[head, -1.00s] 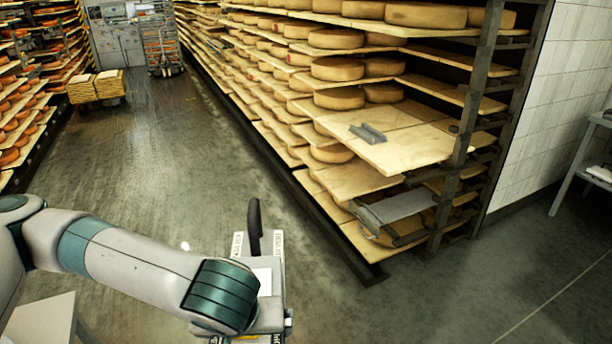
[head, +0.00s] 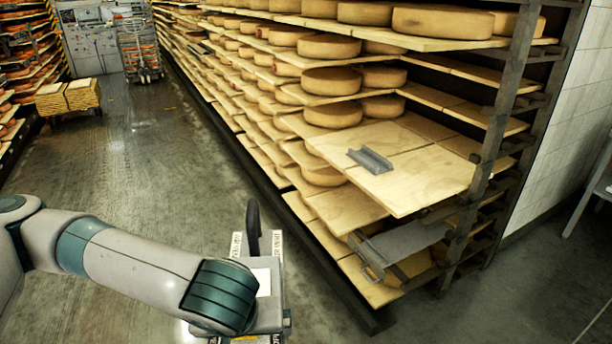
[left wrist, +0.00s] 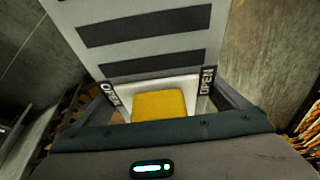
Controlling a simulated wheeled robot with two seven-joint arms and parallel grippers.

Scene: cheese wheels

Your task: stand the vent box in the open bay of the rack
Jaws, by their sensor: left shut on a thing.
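The vent box (left wrist: 150,38) is pale grey with dark slots and fills the upper middle of the left wrist view. My left gripper (left wrist: 162,98) is shut on it, with a yellow patch and OPEN labels between and beside the fingers. In the head view the box (head: 263,264) shows only partly past my left wrist, with a black upright handle-like part. The rack (head: 500,110) stands at the right, apart from the box. Its near end has a bare board (head: 425,185) with a grey channel piece (head: 370,160) on it. My right gripper is out of view.
Cheese wheels (head: 330,80) fill many rack shelves. A grey plate (head: 405,240) sits low at the rack's near end. The wet floor (head: 150,165) left of the rack is clear. A cart with boards (head: 68,100) and another rack stand far left. A white wall is at right.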

